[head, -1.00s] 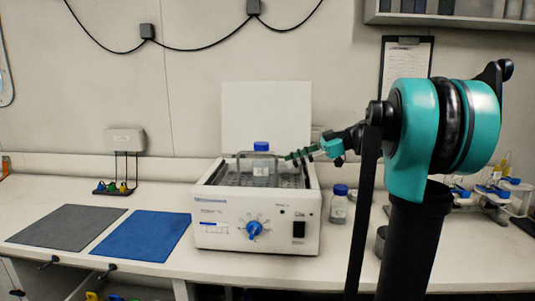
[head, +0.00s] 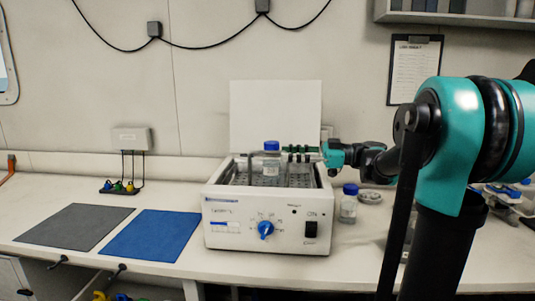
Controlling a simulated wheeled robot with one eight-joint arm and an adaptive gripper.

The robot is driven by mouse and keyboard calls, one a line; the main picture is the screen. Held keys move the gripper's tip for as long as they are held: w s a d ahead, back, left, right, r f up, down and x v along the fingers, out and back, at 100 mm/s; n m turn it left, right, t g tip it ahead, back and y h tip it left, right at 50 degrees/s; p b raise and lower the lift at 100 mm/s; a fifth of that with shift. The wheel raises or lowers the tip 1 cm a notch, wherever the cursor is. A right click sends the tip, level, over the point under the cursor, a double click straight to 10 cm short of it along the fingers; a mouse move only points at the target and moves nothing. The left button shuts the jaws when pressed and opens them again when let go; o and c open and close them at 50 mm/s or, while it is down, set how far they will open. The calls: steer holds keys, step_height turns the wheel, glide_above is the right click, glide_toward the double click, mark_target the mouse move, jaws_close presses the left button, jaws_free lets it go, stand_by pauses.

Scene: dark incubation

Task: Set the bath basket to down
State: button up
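The white water bath (head: 283,236) stands on the bench, with a blue dial on its front. The bath basket (head: 240,171) is a metal rack in the bath's open top; its exact height is hard to tell. A clear bottle with a blue cap (head: 271,160) stands upright in it. My gripper (head: 296,153) reaches in from the right at the bath's upper right, close to the bottle and near the basket's top. Its fingers are small and dark here, so I cannot tell whether they are open, or whether they touch the basket.
A second blue-capped bottle (head: 349,207) stands on the bench right of the bath, below my arm. A grey mat (head: 72,227) and a blue mat (head: 150,235) lie bare at left. A white panel (head: 275,108) stands behind the bath.

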mark_target(267, 153)
steer(key=a, duration=0.7)
steer(key=shift+w+a, duration=0.1)
steer(key=shift+a, duration=0.1)
jaws_close()
steer(key=shift+f, duration=0.1)
